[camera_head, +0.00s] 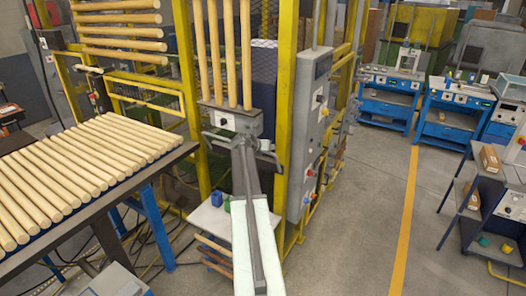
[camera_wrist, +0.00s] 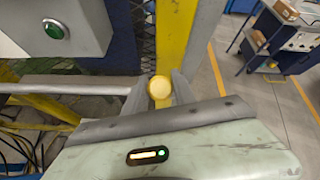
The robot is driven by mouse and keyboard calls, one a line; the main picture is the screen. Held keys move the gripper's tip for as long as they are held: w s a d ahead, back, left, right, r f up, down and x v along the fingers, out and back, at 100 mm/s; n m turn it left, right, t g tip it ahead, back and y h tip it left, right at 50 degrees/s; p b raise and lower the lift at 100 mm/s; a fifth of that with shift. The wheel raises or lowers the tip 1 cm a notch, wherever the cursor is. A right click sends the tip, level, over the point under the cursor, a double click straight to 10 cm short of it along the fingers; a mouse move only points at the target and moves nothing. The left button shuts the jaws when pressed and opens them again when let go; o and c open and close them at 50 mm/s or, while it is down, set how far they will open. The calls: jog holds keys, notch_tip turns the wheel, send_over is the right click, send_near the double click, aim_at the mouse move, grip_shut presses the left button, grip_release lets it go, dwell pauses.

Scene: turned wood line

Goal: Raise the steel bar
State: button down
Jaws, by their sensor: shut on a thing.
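The steel bar (camera_head: 214,139) is a thin grey bar at the front of a grey box, below several upright wooden rods. In the wrist view the steel bar (camera_wrist: 75,83) runs level from the left edge to my fingers. My gripper (camera_head: 244,143) reaches it from below in the head view. In the wrist view my gripper (camera_wrist: 161,88) has one finger on each side of a round yellow cap (camera_wrist: 160,87). It is shut at the bar, and the fingers hide part of it. I cannot tell how the cap joins the bar.
A yellow post (camera_head: 188,95) and a grey control panel (camera_head: 308,120) flank the bar. A grey box with a green button (camera_wrist: 55,28) stands close at upper left in the wrist view. A table of wooden rods (camera_head: 168,162) is at left. Open floor (camera_head: 360,220) lies at right.

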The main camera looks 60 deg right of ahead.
jog(key=shift+w+d+r+p, duration=0.1)
jog(key=shift+d+r+p, duration=0.2)
jog(key=shift+d, duration=0.7)
jog(key=shift+d+r+p, duration=0.1)
jog(key=shift+d+r, duration=0.25)
jog(key=shift+d, duration=0.6)
jog(key=c, duration=1.1)
grip_release()
jog(key=shift+o, duration=0.2)
jog(key=p+v, duration=0.4)
jog(key=v, duration=0.3)
jog(key=shift+a+r, duration=0.15)
jog(key=shift+a, duration=0.2)
